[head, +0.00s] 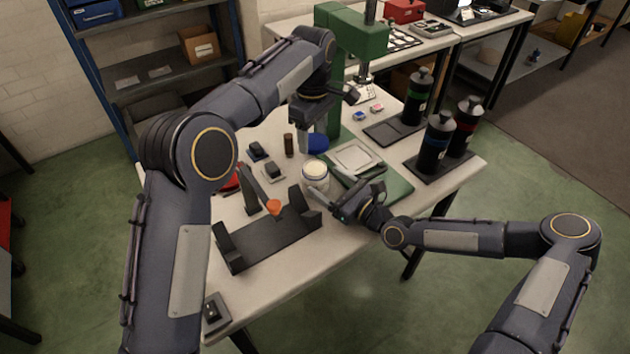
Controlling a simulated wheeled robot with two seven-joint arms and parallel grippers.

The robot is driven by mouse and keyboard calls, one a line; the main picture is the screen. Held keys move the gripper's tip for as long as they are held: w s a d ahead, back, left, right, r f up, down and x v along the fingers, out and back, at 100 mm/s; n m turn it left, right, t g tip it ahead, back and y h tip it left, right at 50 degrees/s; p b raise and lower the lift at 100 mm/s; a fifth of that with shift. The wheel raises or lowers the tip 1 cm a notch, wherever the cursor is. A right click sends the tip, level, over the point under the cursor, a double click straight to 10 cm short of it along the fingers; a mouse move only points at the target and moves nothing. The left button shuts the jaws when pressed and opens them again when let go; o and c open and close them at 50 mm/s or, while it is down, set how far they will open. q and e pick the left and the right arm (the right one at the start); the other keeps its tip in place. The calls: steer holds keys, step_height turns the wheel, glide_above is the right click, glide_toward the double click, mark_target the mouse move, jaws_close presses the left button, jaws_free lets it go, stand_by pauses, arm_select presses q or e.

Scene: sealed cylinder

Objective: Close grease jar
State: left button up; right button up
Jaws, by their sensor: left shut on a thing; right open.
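The grease jar (315,177) stands upright on the white table, a pale round tub with cream-coloured contents showing at its open top. My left gripper (309,140) points down behind the jar and is shut on a blue round lid (319,142). The lid is apart from the jar, beyond its rim; its exact height above the table is hard to tell. My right gripper (327,194) is open, low at the near right side of the jar. Whether its fingers touch the jar cannot be told.
A dark cradle with upright ends (268,240) and an orange-tipped part stands in front. A green press (352,40) rises behind the lid. Black bottles (434,145) stand at right. A brown cylinder (289,145) and small black blocks lie left. A green board (392,187) holds a pale square tray.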

steer(key=shift+x, duration=1.75)
steer(key=shift+c, duration=0.4)
steer(key=c, duration=1.1)
arm_select(q)
glide_above(313, 167)
steer(key=shift+f, duration=2.5)
steer(key=shift+f, duration=0.1)
steer(key=shift+f, duration=0.8)
steer(key=shift+f, duration=0.55)
